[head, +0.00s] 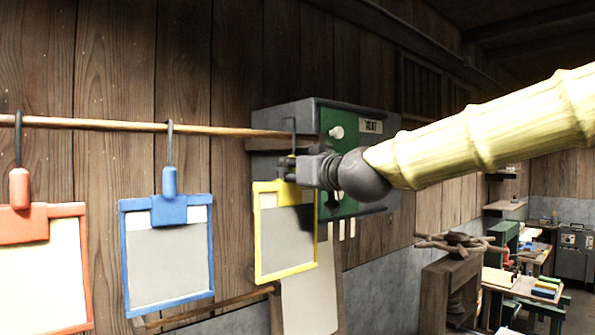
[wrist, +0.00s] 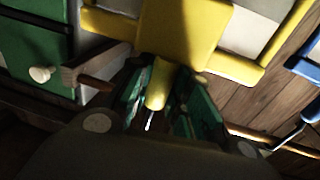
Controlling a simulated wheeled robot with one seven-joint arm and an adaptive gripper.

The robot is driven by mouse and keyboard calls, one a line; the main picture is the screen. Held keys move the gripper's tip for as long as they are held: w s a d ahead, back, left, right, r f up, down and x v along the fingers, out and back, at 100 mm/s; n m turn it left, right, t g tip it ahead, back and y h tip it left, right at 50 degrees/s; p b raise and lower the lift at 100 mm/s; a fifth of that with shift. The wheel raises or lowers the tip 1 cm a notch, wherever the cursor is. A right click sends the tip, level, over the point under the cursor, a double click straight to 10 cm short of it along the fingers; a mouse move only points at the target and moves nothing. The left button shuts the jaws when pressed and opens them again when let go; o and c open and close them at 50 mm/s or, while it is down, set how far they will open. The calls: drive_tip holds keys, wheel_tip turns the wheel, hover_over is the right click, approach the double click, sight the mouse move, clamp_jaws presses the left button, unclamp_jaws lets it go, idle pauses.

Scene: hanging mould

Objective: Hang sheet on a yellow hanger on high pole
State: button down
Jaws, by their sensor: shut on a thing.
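The yellow hanger (head: 285,273) is a clip frame holding a grey sheet (head: 280,240). My gripper (head: 288,168) is shut on its yellow neck, just above the frame; the wrist view shows the neck (wrist: 158,88) between the green-padded fingers (wrist: 158,105). The hanger is upright, at the right end of the high wooden pole (head: 225,131). Its dark hook (head: 290,124) rises to the pole's level; I cannot tell whether it rests on the pole or is apart from it. Part of the sheet is in shadow.
A blue hanger (head: 169,210) and a red hanger (head: 25,225) hang on the high pole to the left. A lower pole (head: 215,305) and a pale panel (head: 310,300) are below. Shelves and benches lie right.

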drive_tip(key=shift+w+a+f, duration=0.25)
drive_tip(key=shift+w+a, duration=0.25)
drive_tip(key=shift+w, duration=0.2)
drive_tip(key=shift+w+a+f, duration=0.25)
drive_tip(key=shift+w+a, duration=0.25)
drive_tip(key=shift+w, duration=0.2)
drive_tip(key=shift+w+a+f, duration=0.25)
drive_tip(key=shift+w+a, duration=0.25)
drive_tip(key=shift+w, duration=0.2)
drive_tip(key=c, duration=1.2)
unclamp_jaws()
drive_tip(key=shift+c, duration=0.2)
